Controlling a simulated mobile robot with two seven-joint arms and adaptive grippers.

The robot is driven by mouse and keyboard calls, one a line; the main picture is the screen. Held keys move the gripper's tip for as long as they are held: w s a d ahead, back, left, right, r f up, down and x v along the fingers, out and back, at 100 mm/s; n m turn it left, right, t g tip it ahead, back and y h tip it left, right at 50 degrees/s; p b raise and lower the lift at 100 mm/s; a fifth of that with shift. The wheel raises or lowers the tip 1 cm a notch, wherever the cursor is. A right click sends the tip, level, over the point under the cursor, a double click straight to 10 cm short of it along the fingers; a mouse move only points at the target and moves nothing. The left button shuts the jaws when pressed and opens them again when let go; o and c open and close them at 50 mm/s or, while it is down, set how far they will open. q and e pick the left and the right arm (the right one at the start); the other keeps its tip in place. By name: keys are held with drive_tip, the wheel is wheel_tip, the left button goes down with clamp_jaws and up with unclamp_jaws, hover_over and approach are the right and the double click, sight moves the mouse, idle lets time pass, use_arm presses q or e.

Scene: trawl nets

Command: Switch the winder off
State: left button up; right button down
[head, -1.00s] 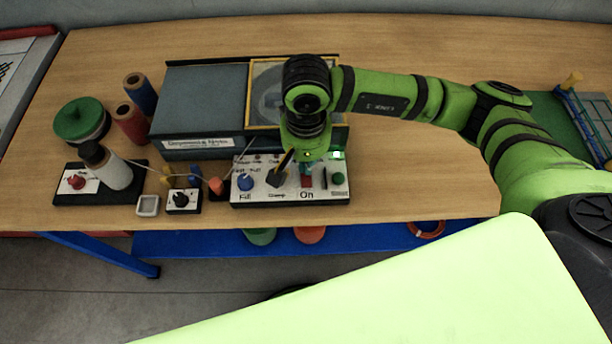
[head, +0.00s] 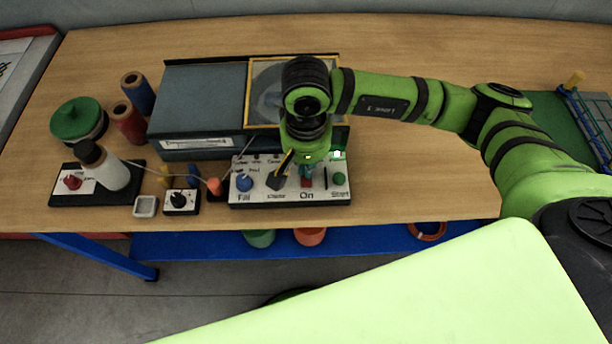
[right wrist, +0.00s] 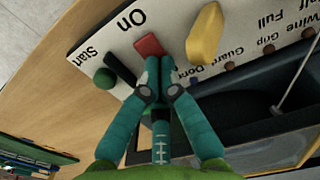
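The winder's control panel (head: 262,197) stands at the front of the grey winder (head: 197,100). It carries a red switch (head: 306,183) marked On, a green Start button (head: 339,178), a blue Fill knob (head: 244,183) and a dark and yellow lever (head: 279,177). My right gripper (head: 306,172) is over the panel at the red switch. In the right wrist view, its fingertips (right wrist: 160,64) are together, right at the edge of the red switch (right wrist: 149,46). I cannot tell whether they touch it. My left gripper is not in view.
Left of the panel are a small black knob box (head: 181,201), thread spools (head: 129,122), a white bottle (head: 112,171) and a green-lidded pot (head: 79,121). The yellow lever (right wrist: 204,34) is close beside my right fingertips. The table right of the panel is clear.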

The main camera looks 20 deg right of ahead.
drive_tip(key=shift+r+p, duration=1.15)
drive_tip(key=shift+r, duration=2.35)
